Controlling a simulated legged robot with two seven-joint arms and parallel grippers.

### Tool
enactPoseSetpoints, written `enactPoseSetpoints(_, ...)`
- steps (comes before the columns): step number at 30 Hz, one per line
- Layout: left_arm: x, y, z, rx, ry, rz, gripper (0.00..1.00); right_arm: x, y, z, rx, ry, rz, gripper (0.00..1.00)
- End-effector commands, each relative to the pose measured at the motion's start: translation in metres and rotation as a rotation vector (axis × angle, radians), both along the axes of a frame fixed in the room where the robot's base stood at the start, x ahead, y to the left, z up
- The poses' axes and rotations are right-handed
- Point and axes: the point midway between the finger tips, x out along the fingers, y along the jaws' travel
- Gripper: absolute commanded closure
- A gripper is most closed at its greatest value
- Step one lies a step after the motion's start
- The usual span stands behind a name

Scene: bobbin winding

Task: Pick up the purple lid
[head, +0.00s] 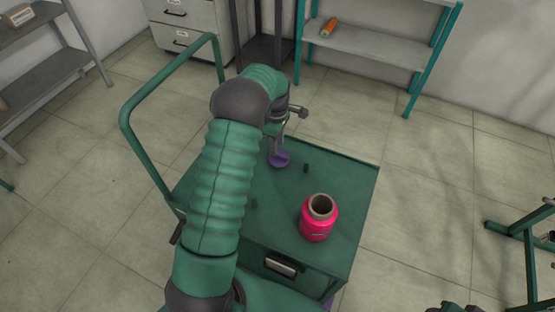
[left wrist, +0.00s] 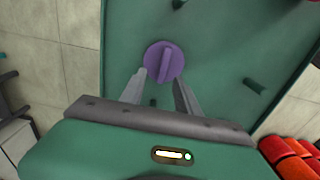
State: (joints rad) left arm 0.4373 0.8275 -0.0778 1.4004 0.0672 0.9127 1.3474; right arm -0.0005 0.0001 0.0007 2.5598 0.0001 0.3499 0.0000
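The purple lid (head: 279,160) is a round disc with a raised grip bar, lying on the green cart top (head: 345,190) near its far side. In the left wrist view the lid (left wrist: 163,62) is just beyond the tips of my left gripper (left wrist: 158,90). The two fingers are apart, with nothing between them. In the head view my left gripper (head: 285,140) is above the lid and partly hidden by my arm. A dark fragment at the bottom edge of the head view may be part of my right gripper; its state does not show.
A pink bobbin (head: 318,220) stands upright on the cart's near right part. Small dark green pegs (head: 306,168) stick up from the top. The cart's green handle (head: 150,105) rises at left. A shelf (head: 370,42) stands behind.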

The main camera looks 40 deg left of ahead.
Motion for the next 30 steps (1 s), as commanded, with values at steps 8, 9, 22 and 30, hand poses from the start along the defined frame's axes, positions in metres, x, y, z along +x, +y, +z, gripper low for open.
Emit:
enactPoseSetpoints(8,0.000,-0.005,-0.045,-0.006,0.001,0.000,0.62,0.000,-0.001,-0.016,0.000,0.000,-0.002,0.47)
enactPoseSetpoints(9,0.000,-0.005,-0.045,-0.005,0.000,0.000,0.62,0.000,-0.001,-0.015,0.000,0.000,-0.002,0.47)
enactPoseSetpoints(22,0.000,-0.006,-0.043,-0.003,0.000,-0.001,1.00,0.000,0.000,-0.015,0.000,0.000,-0.001,0.47)
enactPoseSetpoints(30,0.000,-0.005,-0.044,-0.005,0.000,0.000,1.00,0.000,-0.001,-0.015,0.000,0.000,-0.001,0.47)
